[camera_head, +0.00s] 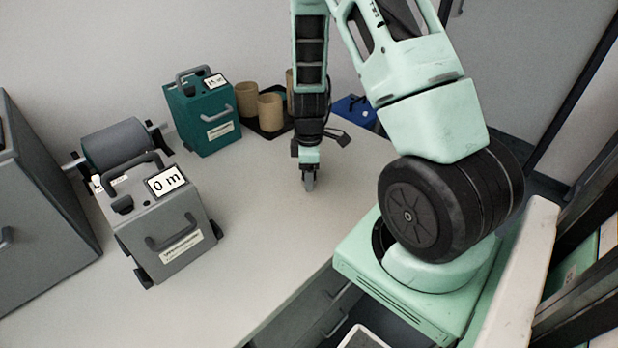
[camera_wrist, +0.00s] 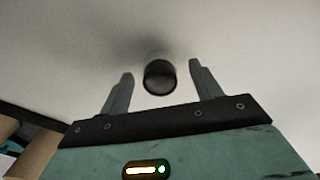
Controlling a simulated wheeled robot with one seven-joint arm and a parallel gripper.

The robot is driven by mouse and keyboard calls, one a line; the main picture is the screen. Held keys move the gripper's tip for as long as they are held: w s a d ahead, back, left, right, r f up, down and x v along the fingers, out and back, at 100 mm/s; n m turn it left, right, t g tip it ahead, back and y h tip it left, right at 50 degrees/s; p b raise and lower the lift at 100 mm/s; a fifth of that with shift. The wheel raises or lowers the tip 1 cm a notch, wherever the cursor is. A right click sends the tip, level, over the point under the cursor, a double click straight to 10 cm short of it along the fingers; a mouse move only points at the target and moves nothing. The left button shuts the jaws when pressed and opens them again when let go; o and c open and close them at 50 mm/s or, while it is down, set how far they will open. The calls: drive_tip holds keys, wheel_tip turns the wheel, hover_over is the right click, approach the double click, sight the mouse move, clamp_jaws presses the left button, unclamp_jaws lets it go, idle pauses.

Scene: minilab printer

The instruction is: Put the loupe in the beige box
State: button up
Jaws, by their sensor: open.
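The loupe (camera_wrist: 159,77) appears to be the short dark cylinder with a round black end and a pale upper part, seen in the wrist view. It lies between the two spread fingers of my gripper (camera_wrist: 160,71), with gaps on both sides. My gripper also shows in the head view (camera_head: 309,183), pointing down over the pale worktop (camera_head: 275,205). I cannot make out the loupe in the head view, where the gripper is in front. I cannot clearly identify a beige box in either view.
A grey device (camera_head: 160,220) labelled "0 m" and a dark roller (camera_head: 118,143) stand left. A teal device (camera_head: 203,118) stands at the back, beside tan cups (camera_head: 270,112) on a dark tray. A blue box (camera_head: 352,107) sits behind my arm. The worktop's middle is clear.

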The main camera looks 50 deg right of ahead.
drive_tip(key=c, duration=1.1)
drive_tip(key=shift+c, duration=0.2)
